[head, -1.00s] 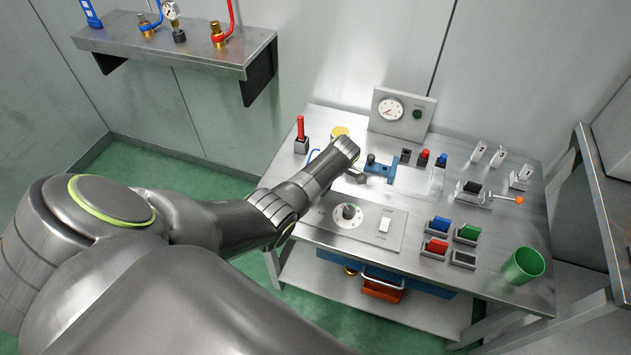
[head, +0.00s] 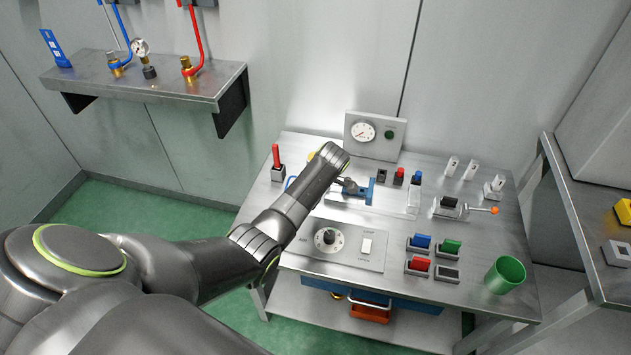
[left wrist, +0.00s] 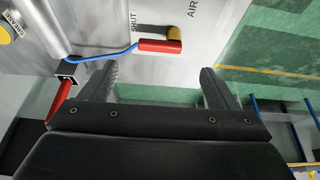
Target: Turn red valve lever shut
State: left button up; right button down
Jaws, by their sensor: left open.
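The red valve lever (left wrist: 160,46) shows in the left wrist view, with a yellow knob-like part at its right end. It lies crosswise on a grey metal surface, just below the printed word SHUT; the word AIR is printed further right. My left gripper (left wrist: 158,88) is open, its two dark fingers spread either side of the lever's line. The lever lies beyond the fingertips, apart from them, and nothing is between the fingers. In the head view my left arm reaches over the bench and hides the lever and the fingers. My right gripper is in no view.
The metal bench (head: 470,290) carries an upright red handle (head: 276,156), a blue clamp (head: 368,193), a dial panel (head: 335,243), coloured switches and a green cup (head: 505,275). A blue hose (left wrist: 105,52) runs left of the lever. A gauge box (head: 374,135) stands behind.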

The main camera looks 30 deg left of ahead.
pick_arm(q)
jog(key=v, duration=1)
